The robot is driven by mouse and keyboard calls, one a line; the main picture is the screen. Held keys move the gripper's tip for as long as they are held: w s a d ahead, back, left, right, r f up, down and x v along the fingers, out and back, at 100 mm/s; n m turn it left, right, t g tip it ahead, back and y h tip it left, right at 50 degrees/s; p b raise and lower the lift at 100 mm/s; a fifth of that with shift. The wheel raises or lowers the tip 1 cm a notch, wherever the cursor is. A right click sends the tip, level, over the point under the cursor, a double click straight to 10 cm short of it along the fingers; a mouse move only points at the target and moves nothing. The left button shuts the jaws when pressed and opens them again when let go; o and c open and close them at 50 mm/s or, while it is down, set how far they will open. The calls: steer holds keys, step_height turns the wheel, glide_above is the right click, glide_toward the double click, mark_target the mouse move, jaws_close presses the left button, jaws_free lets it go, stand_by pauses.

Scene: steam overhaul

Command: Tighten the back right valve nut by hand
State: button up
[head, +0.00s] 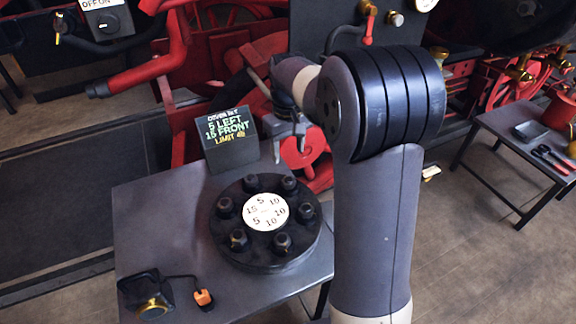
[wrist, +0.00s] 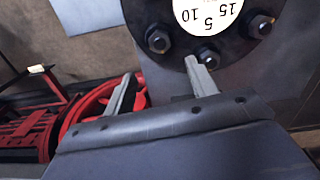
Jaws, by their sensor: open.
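A dark round valve flange (head: 232,251) sits on a grey table, with several nuts around a cream dial marked 5, 10 and 15 (head: 265,211). The back right nut (head: 289,184) is at the dial's far right side. In the wrist view the flange appears upside down; the left nut there (wrist: 158,40) seems to be this one, by the dial's 10. My gripper (head: 288,133) is open and empty, above and behind the flange, apart from the nuts. In the wrist view its fingers (wrist: 160,85) are spread, with no nut between them.
A dark box sign (head: 231,139) reading "5 LEFT, 15 FRONT" stands at the table's back, left of my gripper. A black device with an orange-tipped cable (head: 150,290) lies at front left. Red machinery (head: 305,150) is behind. A side table (head: 515,125) is at right.

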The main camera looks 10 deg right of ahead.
mark_target(288, 179)
step_height(288, 179, down, 11)
steer(key=shift+s+r+p, duration=0.1)
steer(key=shift+r+p, duration=0.1)
steer(key=shift+p, duration=0.45)
steer(key=shift+c, duration=0.4)
steer(key=c, duration=0.9)
